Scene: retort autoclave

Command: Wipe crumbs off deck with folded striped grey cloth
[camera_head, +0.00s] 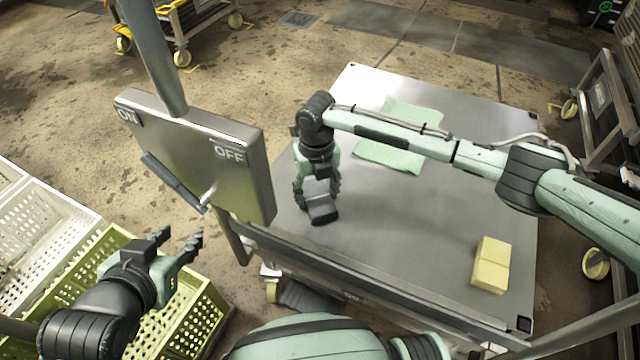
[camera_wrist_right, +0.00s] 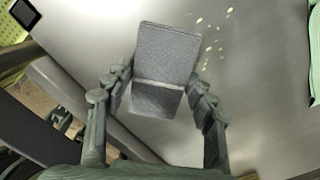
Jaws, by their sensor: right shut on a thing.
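The folded grey cloth (camera_wrist_right: 168,52) is a small dark block held between the fingers of my right gripper (camera_wrist_right: 160,88), which is shut on it. In the head view the cloth (camera_head: 323,216) shows under the right gripper (camera_head: 318,190), low at the left part of the metal deck (camera_head: 400,235). Stripes are too fine to make out. Pale crumbs (camera_wrist_right: 207,40) lie scattered on the deck just right of the cloth in the wrist view. In the head view I cannot make out the crumbs. My left gripper (camera_head: 178,246) is open and empty over the green crate (camera_head: 190,318), off the deck.
A light green cloth (camera_head: 388,158) lies on the deck behind my right arm. An ON/OFF panel (camera_head: 195,150) on a post stands at the deck's left edge. White crates (camera_head: 35,225) stand far left.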

